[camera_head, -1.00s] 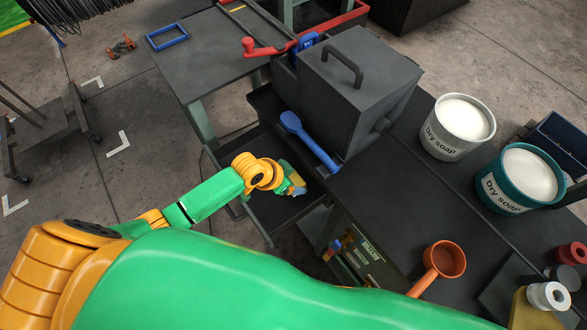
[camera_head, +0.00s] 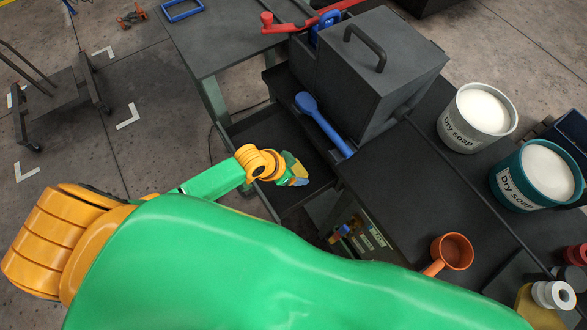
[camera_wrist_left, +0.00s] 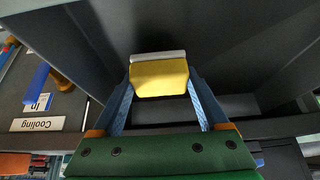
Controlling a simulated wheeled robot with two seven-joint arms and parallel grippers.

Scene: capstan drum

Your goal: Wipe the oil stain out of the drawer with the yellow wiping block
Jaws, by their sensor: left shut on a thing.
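My left gripper (camera_head: 297,174) reaches into the open dark drawer (camera_head: 252,138) under the bench in the head view. In the left wrist view its blue fingers (camera_wrist_left: 160,88) are shut on the yellow wiping block (camera_wrist_left: 160,76), which has a pale grey strip along its far edge. The block is over the drawer's dark floor (camera_wrist_left: 205,35); I cannot tell whether it touches it. In the head view the block is hidden by the gripper. I cannot make out an oil stain. My right gripper is not in view.
A blue brush-like tool (camera_head: 325,125) lies beside the grey box with a handle (camera_head: 372,75), just above the drawer. Two soap buckets (camera_head: 477,118) (camera_head: 537,178) and an orange mug (camera_head: 451,251) stand on the bench. Drawer walls surround the gripper closely.

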